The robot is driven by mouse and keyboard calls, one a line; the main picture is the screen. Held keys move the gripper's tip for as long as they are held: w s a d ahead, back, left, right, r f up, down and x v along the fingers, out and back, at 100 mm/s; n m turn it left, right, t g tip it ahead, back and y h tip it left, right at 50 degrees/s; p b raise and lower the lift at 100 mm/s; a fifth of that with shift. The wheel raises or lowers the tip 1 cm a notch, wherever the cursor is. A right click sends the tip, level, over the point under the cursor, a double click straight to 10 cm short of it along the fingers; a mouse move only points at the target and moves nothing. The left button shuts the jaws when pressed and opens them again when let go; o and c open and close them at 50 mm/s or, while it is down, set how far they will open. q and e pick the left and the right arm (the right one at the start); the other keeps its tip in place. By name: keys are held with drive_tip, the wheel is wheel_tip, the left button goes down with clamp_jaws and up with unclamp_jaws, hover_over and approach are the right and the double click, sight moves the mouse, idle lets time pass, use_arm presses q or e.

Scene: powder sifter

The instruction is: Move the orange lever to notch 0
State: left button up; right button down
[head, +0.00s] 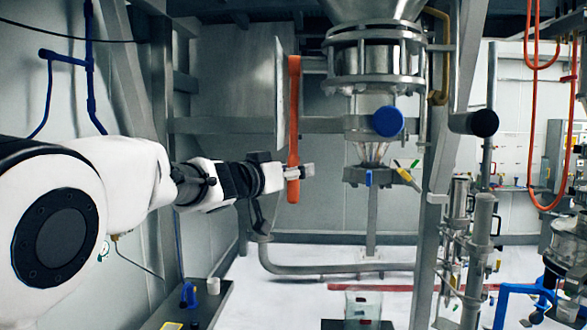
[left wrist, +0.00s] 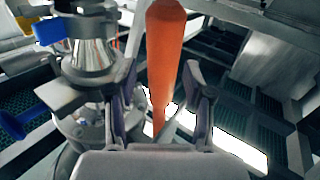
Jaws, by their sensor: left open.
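The orange lever (head: 293,120) hangs upright near the middle of the head view, beside a grey metal panel. My left gripper (head: 303,171) reaches in from the left to the lever's lower end. In the left wrist view the lever (left wrist: 164,50) runs down between the two open fingers of my left gripper (left wrist: 160,95). The fingers stand on either side of it, with a visible gap on the right. Contact on the left side is hard to tell. The notches and their numbers cannot be made out. My right gripper is not in view.
A steel sifter column (head: 372,60) with a blue round cap (head: 388,121) stands right of the lever. A steel post (head: 447,130) rises farther right. Orange hoses (head: 533,120) hang at the right. A curved grey pipe (head: 330,268) runs low below the lever.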

use_arm(q)
clamp_jaws()
drive_tip(key=shift+s+r+n+g, duration=0.2)
drive_tip(key=shift+s+n+g, duration=0.25)
drive_tip(key=shift+s, duration=0.75)
unclamp_jaws()
